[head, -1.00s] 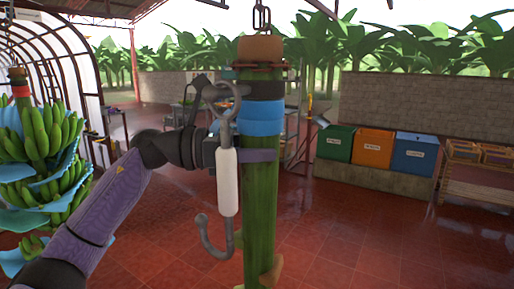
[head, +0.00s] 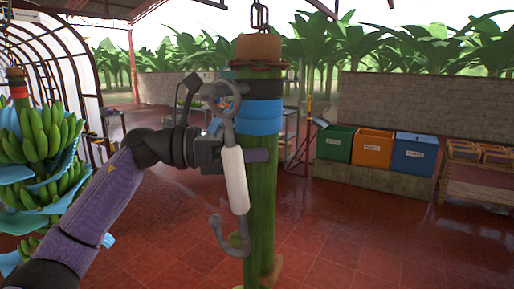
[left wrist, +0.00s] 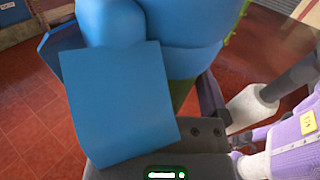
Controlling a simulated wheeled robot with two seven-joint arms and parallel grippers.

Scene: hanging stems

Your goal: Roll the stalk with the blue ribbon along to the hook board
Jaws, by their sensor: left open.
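The stalk with the blue ribbon (head: 262,116) hangs upright from a chain (head: 260,16), with a brown top and a dark band above the ribbon. Its bare green stem (head: 262,210) reaches down to the bottom of the view. My left gripper (head: 254,155) is open at the stalk just below the ribbon, with one finger in front of the stem. The left wrist view shows the ribbon's blue flap (left wrist: 120,105) close up over the gripper. Whether the fingers touch the stem is hidden. My right gripper is not in view. I cannot make out the hook board.
Green (head: 334,143), orange (head: 372,147) and blue (head: 413,153) bins stand at right. The red floor (head: 350,235) is clear.

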